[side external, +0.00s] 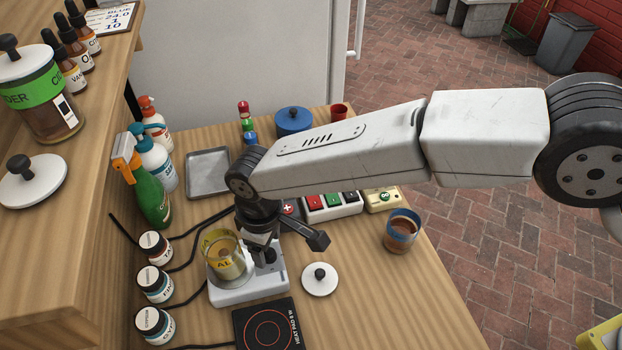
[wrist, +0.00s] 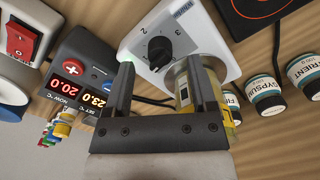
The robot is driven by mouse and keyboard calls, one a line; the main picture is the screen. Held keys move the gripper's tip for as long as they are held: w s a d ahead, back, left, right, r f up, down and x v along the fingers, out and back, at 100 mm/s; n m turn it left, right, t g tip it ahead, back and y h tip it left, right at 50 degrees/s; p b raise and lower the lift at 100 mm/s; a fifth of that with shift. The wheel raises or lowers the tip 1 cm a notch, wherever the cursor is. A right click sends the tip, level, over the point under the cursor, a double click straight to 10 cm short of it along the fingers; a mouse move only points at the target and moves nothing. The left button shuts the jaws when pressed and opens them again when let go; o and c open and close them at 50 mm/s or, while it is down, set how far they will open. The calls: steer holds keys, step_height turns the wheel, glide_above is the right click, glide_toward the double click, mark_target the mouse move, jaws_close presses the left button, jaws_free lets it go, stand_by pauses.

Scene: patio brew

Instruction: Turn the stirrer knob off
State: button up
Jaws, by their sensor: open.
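The stirrer (side external: 248,294) is a white box near the front of the bench, with a jar with a yellow label (side external: 226,262) on it. In the wrist view the black stirrer knob (wrist: 159,52) sits on the white stirrer face, with printed numbers beside it. I cannot tell its exact setting. My gripper (wrist: 160,76) is open, pointing toward the stirrer. The knob shows in the gap between the fingers, just beyond the tips, and appears apart from them. The right finger overlaps the jar in that view. In the side view my wrist partly hides the stirrer.
A heat pad (side external: 266,325) lies in front of the stirrer, and a white lid (side external: 320,279) to its right. Small jars (side external: 154,282) stand left. A cup (side external: 401,232) stands near the right edge.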

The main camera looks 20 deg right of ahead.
steer(key=shift+r, duration=2.95)
steer(key=shift+r, duration=0.4)
step_height(320, 180, up, 4)
steer(key=m, duration=2)
glide_above(270, 251)
step_height(270, 251, down, 4)
steer(key=shift+f, duration=0.5)
steer(key=shift+f, duration=0.1)
